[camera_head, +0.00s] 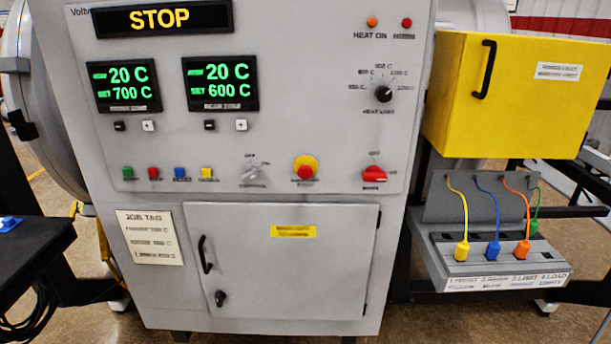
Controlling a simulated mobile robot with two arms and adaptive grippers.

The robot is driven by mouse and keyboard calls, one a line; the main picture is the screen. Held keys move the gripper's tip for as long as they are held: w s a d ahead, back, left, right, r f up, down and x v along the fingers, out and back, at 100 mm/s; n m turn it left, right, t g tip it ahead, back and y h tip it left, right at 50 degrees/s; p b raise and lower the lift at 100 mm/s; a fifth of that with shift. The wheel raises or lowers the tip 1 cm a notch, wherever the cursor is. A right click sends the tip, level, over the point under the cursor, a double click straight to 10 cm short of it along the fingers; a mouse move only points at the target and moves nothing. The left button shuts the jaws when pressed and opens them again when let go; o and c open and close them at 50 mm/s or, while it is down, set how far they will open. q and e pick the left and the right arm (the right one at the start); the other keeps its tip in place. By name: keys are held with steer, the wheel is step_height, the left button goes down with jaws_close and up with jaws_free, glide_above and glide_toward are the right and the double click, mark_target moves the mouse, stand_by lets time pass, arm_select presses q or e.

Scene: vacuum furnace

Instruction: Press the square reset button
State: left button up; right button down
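A grey furnace control panel (270,130) faces me. A display (162,18) at the top reads STOP. Neither of my grippers is in view, and nothing covers the button row.
Right of the buttons are a grey rotary switch (254,173), a red mushroom button on yellow (305,169) and a red knob (374,173). A yellow box (505,110) and corded plugs (492,250) stand at right. A black surface (35,245) is at left.

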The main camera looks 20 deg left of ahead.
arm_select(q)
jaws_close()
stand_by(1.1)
